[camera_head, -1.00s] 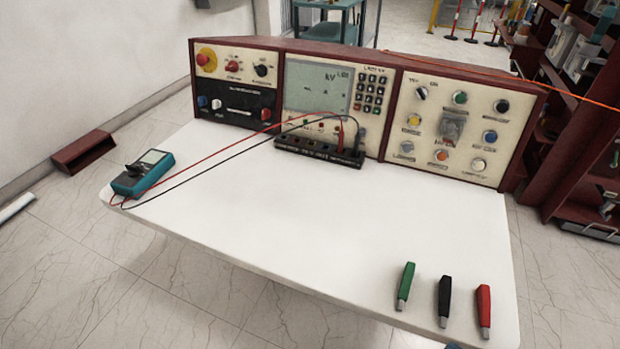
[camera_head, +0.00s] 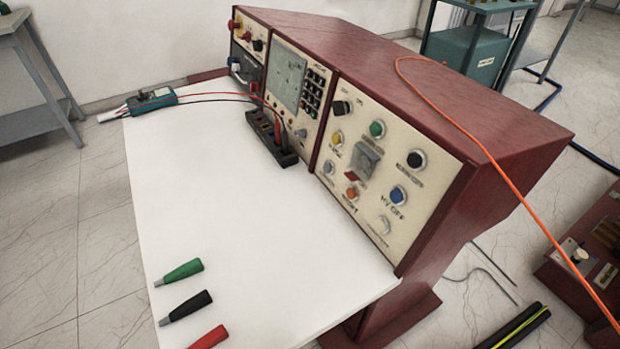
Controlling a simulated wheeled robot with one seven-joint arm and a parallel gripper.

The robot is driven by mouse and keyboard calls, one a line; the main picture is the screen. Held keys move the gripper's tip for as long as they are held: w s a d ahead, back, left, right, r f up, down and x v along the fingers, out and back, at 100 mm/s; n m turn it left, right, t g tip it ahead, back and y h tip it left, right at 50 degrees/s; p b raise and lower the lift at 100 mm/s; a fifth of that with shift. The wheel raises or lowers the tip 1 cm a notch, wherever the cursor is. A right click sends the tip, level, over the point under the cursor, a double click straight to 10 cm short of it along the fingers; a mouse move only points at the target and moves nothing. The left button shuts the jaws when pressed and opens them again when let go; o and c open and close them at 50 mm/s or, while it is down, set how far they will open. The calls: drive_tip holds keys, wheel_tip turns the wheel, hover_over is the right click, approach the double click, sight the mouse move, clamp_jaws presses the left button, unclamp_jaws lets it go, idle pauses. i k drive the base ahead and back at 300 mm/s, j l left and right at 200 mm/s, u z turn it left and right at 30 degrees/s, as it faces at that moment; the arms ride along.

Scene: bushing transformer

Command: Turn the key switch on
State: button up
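The control console (camera_head: 440,85) is a dark red cabinet with cream panels, standing at the back of a white table. A black rotary switch (camera_head: 342,107) sits at the upper left of the right-hand panel (camera_head: 330,155); it may be the key switch, but its small labels are too blurred to read surely. Another black knob (camera_head: 258,45) is on the far left panel. My gripper is not in view, and nothing touches the panels.
The white table (camera_head: 220,200) carries green (camera_head: 180,271), black (camera_head: 186,306) and red (camera_head: 208,337) handled leads and a teal meter (camera_head: 150,102). An orange cable (camera_head: 480,150) runs over the console. The floor (camera_head: 70,250) at left is clear.

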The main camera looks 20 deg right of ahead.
sight(340, 107)
drive_tip(key=k+l, duration=0.15)
drive_tip(key=l, duration=0.25)
drive_tip(key=i+j+u, duration=0.35)
drive_tip(key=i+j, duration=0.25)
drive_tip(key=j, duration=0.35)
drive_tip(key=i+j+u, duration=0.35)
drive_tip(key=i+j, duration=0.35)
drive_tip(key=l, duration=0.4)
